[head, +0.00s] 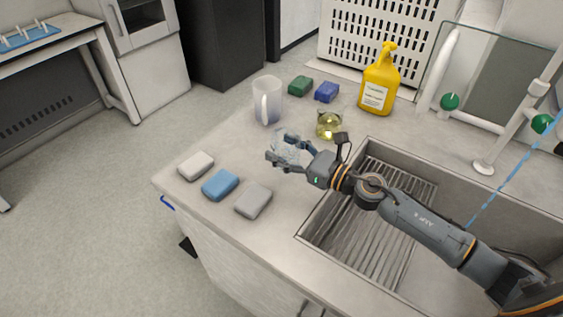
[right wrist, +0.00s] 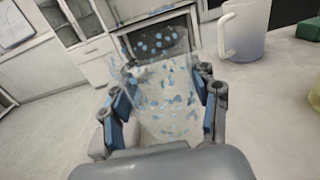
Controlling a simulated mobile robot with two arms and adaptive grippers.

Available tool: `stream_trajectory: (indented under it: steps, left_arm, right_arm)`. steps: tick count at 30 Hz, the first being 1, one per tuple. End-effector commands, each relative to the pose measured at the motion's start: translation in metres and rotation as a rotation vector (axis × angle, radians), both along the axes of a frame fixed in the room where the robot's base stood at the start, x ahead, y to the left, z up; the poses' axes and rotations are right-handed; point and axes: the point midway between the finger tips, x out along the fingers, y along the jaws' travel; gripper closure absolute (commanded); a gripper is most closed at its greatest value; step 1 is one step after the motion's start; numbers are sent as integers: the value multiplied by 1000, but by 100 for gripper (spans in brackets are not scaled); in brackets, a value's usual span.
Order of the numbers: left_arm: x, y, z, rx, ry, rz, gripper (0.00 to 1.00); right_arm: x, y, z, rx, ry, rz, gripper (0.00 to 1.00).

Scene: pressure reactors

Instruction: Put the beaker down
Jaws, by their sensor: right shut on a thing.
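A clear glass beaker (head: 291,152) with blue specks is in my right gripper (head: 283,150), over the bare counter to the left of the sink. In the right wrist view the beaker (right wrist: 162,105) fills the space between the two blue-padded fingers, and my right gripper (right wrist: 165,118) is shut on it. The beaker looks upright in the head view. I cannot tell whether its base touches the counter (head: 238,152). My left gripper is not in view.
A white mug (head: 267,100) stands behind the beaker, and a small yellowish glass vessel (head: 328,125) stands behind the gripper. White (head: 196,166), blue (head: 220,185) and grey (head: 254,201) blocks lie along the front left edge. The sink (head: 390,215) is on the right.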

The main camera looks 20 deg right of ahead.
Motion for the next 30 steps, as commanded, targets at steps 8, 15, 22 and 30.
stream_trajectory:
  steps: [8,15,22,30]
  left_arm:
    - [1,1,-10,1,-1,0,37]
    - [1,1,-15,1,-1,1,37]
    - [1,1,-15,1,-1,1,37]
    - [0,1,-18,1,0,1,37]
  right_arm:
    - [19,1,-23,3,-2,-1,73]
    - [21,1,-52,3,-1,-2,73]
    - [20,1,-53,0,-2,0,73]
    - [20,1,-56,0,-3,-1,23]
